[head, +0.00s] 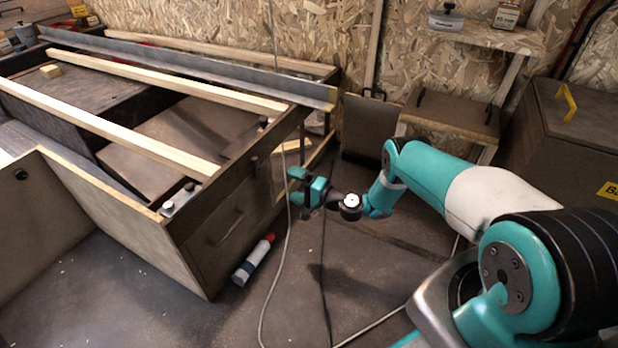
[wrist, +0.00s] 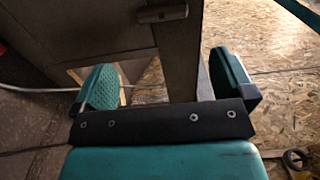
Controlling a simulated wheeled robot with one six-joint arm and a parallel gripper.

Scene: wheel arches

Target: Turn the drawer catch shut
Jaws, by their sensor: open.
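The drawer (head: 215,235) is in the end of the wooden bench frame, left of centre in the head view. Its front looks flush with the frame and carries a bar handle (head: 224,228). A small dark catch (head: 254,166) sits near the upper right of the drawer front. In the wrist view, a short dark bar that looks like this catch (wrist: 162,13) is at the top, beyond the fingers. My gripper (head: 298,186) is open and empty, right of the catch and apart from it. Its two fingers (wrist: 165,78) stand wide apart in the wrist view.
Cables (head: 287,230) hang and trail beside my gripper. Timber strips (head: 110,130) lie across the bench frame (head: 190,225). A cabinet (head: 565,130) stands at the right.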

